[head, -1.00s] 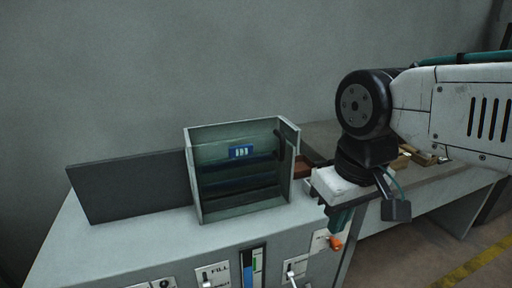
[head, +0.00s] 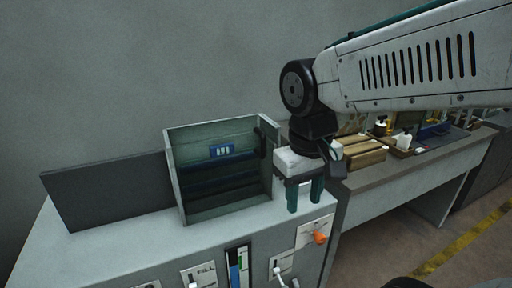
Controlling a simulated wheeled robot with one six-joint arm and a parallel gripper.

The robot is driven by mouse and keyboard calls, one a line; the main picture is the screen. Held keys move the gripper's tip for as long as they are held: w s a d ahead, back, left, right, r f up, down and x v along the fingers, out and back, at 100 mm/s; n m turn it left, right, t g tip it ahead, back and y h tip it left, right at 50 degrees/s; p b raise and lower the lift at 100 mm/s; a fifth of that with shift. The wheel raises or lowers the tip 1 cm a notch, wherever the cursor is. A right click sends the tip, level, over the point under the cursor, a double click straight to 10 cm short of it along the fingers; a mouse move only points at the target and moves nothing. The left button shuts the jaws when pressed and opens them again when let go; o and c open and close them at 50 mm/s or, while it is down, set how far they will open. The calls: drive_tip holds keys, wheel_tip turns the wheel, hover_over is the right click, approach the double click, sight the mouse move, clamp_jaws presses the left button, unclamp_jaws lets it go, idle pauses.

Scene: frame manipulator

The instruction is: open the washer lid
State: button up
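The washer is a light grey cabinet (head: 140,249) with controls on its front. An open-faced grey box (head: 169,180) stands on its top, with dark slats inside, a blue label and a dark handle-like piece on its right inner side. A dark grey flat panel (head: 105,195) stands upright to the left of the box. I cannot tell for certain which part is the lid. My gripper (head: 304,196) points down just right of the box, above the cabinet's right end. Its two teal fingers are apart with nothing between them.
An orange knob (head: 320,238), a white lever (head: 279,270) and a blue gauge (head: 235,271) are on the cabinet front.

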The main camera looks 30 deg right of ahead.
sight(263, 147)
drive_tip(key=w+d+r+m+t, duration=0.1)
drive_tip(key=w+m, duration=0.1)
drive_tip(key=w, duration=0.5)
drive_tip(key=w+d+r+m+t+h, duration=0.1)
drive_tip(key=w+m, duration=0.1)
drive_tip(key=w, duration=0.6)
drive_tip(key=w+d+r+m+t+h, duration=0.1)
drive_tip(key=w+m, duration=0.1)
drive_tip(key=w, duration=0.6)
drive_tip(key=shift+w+d+r+m, duration=0.15)
drive_tip(key=shift+d+r+m, duration=0.15)
drive_tip(key=shift+d+r, duration=0.05)
drive_tip(key=shift+w+d+f, duration=0.1)
drive_tip(key=shift+w+f, duration=0.05)
drive_tip(key=shift+f, duration=0.2)
drive_tip(key=x, duration=0.7)
drive_tip(key=shift+w, duration=0.15)
drive_tip(key=shift+t, duration=0.3)
clamp_jaws()
